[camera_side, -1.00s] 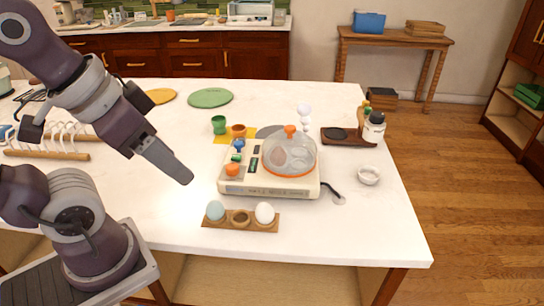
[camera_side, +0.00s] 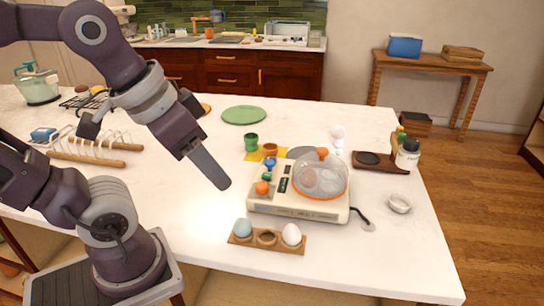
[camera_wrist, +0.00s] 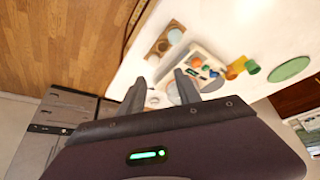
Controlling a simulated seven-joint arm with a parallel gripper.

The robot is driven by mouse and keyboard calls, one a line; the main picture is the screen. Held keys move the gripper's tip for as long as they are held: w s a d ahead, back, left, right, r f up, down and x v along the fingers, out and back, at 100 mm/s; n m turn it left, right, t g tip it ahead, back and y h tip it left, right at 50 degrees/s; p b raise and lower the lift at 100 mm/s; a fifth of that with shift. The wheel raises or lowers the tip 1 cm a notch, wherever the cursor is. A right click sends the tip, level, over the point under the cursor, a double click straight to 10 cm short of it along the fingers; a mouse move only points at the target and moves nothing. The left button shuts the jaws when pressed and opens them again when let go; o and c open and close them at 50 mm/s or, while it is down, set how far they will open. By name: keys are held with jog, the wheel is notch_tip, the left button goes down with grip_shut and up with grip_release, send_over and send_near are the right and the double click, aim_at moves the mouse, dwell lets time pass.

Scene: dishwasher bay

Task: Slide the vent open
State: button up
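The egg cooker (camera_side: 275,208) is a cream base with small coloured controls on its left and a clear dome lid (camera_side: 335,180) with an orange rim and an orange top piece (camera_side: 322,153). Which part is the vent cannot be told for sure. Eggs show inside the dome. My gripper (camera_side: 222,184) is in the air to the left of the cooker, apart from it. In the wrist view my gripper (camera_wrist: 160,88) has its two fingers spread with nothing held. The cooker (camera_wrist: 205,53) lies beyond the fingertips there, its dome partly hidden by a finger.
A wooden egg holder (camera_side: 267,238) with two eggs stands in front of the cooker. Green (camera_side: 251,142) and orange (camera_side: 270,149) cups stand behind it. A small white bowl (camera_side: 399,203) and a cable are at the right. A wire-and-wood rack (camera_side: 95,150) is at the left.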

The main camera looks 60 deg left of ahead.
jog(key=w+a+r+n+g, duration=0.2)
jog(key=w+a+n, duration=0.15)
jog(key=w, duration=0.65)
jog(key=n+g, duration=0.3)
jog(key=n, duration=0.2)
send_over(272, 158)
notch_tip(272, 158, down, 11)
notch_tip(272, 158, down, 7)
jog(key=shift+f, duration=0.4)
grip_shut()
